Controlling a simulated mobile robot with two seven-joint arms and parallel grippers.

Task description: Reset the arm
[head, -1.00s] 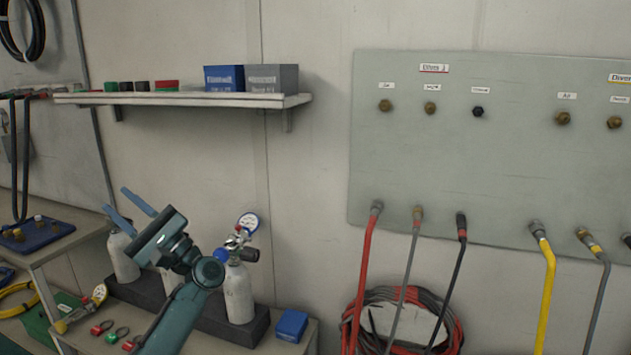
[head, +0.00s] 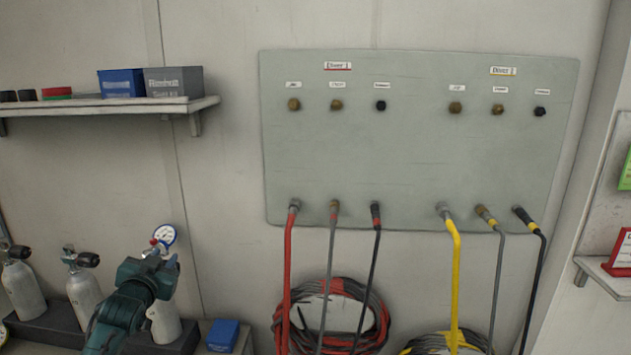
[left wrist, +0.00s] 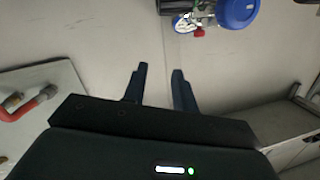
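My left arm (head: 130,300) rises from the bottom left in the head view, in front of a white cylinder with a pressure gauge (head: 164,235). Beyond the fingers is bare wall. My right gripper is in neither view.
Several white cylinders (head: 23,288) stand in a dark rack beside a blue box (head: 222,335). A shelf (head: 110,105) hangs above. The grey panel (head: 415,155) with hoses is to the right. In the wrist view, a blue round part (left wrist: 238,12) is at top.

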